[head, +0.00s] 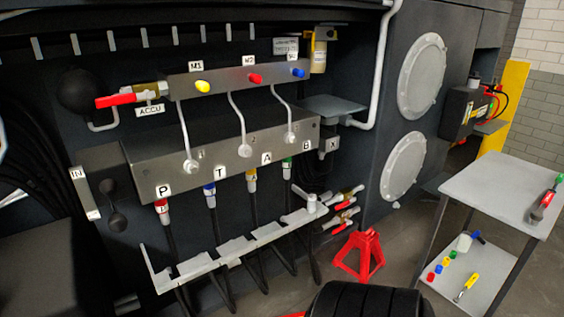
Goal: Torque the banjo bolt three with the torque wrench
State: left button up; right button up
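The left fitting (190,165), the middle fitting (244,151) and the right fitting (290,138) look like the banjo bolts. I cannot read a number on them. A tool with red and green parts (542,205) lies on the cart's top at the far right. It may be the torque wrench, but it is too small to tell. Neither of my grippers is in view.
The grey cart (490,185) stands at right, with small coloured parts and a yellow-handled tool (466,287) on its lower shelf. A red jack stand (359,255) stands on the floor. Hoses and a notched bracket (235,246) are below the block. A red-handled valve (122,99) projects at upper left.

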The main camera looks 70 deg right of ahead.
aim_at(535, 217)
jog(key=z, duration=3.75)
